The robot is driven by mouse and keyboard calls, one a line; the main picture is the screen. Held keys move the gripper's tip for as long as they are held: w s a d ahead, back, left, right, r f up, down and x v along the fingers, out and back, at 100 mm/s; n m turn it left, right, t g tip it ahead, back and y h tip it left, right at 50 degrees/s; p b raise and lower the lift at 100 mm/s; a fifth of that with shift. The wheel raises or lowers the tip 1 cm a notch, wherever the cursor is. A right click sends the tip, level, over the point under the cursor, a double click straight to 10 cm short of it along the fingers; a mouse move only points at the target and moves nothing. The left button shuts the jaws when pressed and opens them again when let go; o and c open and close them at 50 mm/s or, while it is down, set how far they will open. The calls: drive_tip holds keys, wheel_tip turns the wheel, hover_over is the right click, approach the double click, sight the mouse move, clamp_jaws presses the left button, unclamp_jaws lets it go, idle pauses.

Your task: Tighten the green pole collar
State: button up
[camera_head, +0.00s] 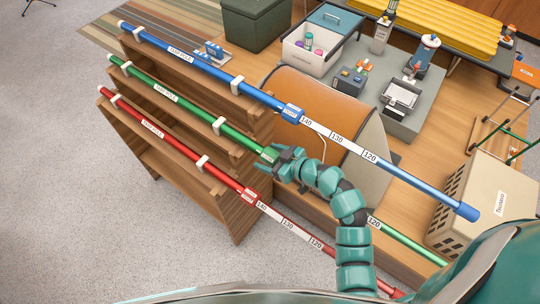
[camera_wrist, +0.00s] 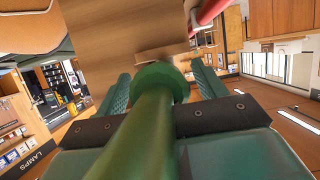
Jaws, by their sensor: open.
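The green pole (camera_head: 180,101) slants across the wooden stepped rack between the blue and red poles, held in white clips. Its green collar (camera_head: 268,154) sits just past the rack's right end and is partly covered by my gripper (camera_head: 276,161). My gripper is open, with its fingers at the collar. In the wrist view, the green pole (camera_wrist: 140,135) runs up between my two fingers (camera_wrist: 160,80), and the round, wider green collar (camera_wrist: 160,77) lies between them. A gap shows on each side of the collar, and I cannot tell whether either finger touches it.
The blue pole (camera_head: 190,66) with a blue collar lies behind, and the red pole (camera_head: 180,145) with a red collar lies in front, both close by. An orange-brown tent-like thing (camera_head: 315,105) stands behind my gripper. A beige crate (camera_head: 475,205) stands at the right.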

drive_tip(key=shift+c, duration=0.4)
drive_tip(key=c, duration=0.9)
drive_tip(key=shift+f, duration=0.1)
drive_tip(key=shift+d+m+g+y+b, duration=0.1)
drive_tip(key=shift+m+g+y+b, duration=0.4)
drive_tip(key=shift+b, duration=0.6)
drive_tip(key=shift+m+g+b, duration=0.4)
drive_tip(key=shift+m+b, duration=0.5)
drive_tip(key=shift+m+g+y+b, duration=0.5)
drive_tip(key=shift+m+y+b, duration=0.45)
drive_tip(key=shift+m, duration=0.65)
drive_tip(key=shift+s, duration=0.1)
